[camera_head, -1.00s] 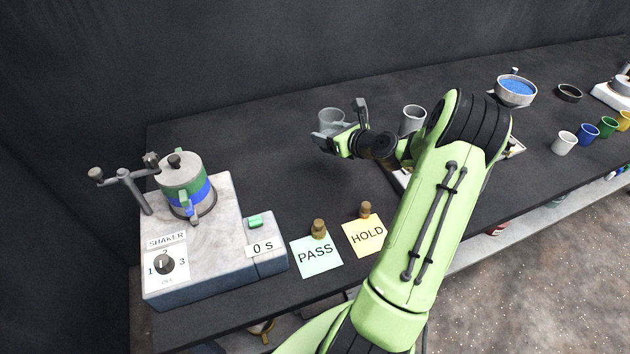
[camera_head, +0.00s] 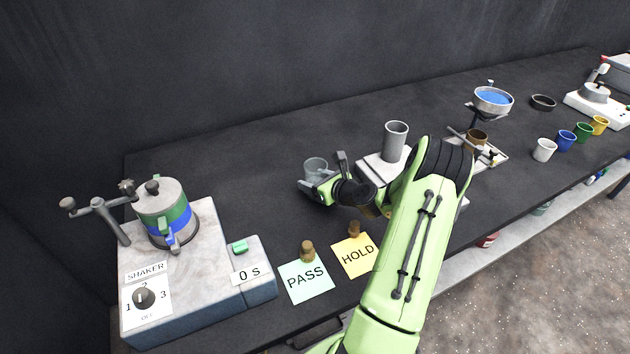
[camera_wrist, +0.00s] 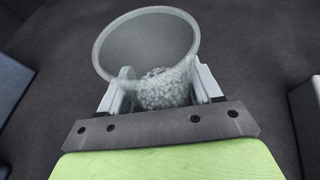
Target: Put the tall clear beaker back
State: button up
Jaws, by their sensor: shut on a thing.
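The clear beaker (camera_head: 315,168) is held in my gripper (camera_head: 325,182) over the dark bench, left of the balance-like stand. In the wrist view the beaker (camera_wrist: 150,45) shows its round rim, with pale grainy material inside near the bottom. The fingers of my gripper (camera_wrist: 160,92) close on both sides of the beaker. I cannot tell whether its base touches the bench. A grey opaque cylinder (camera_head: 396,142) stands upright on a pale platform (camera_head: 372,170), right of the gripper and partly behind my arm.
The shaker (camera_head: 185,265) with its banded pot stands at left. PASS (camera_head: 306,285) and HOLD (camera_head: 356,258) cards, each with a brown weight, lie in front. A blue-filled bowl (camera_head: 493,98) and several coloured cups are at right. Bench behind the beaker is clear.

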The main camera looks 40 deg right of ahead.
jog(key=o, duration=1.2)
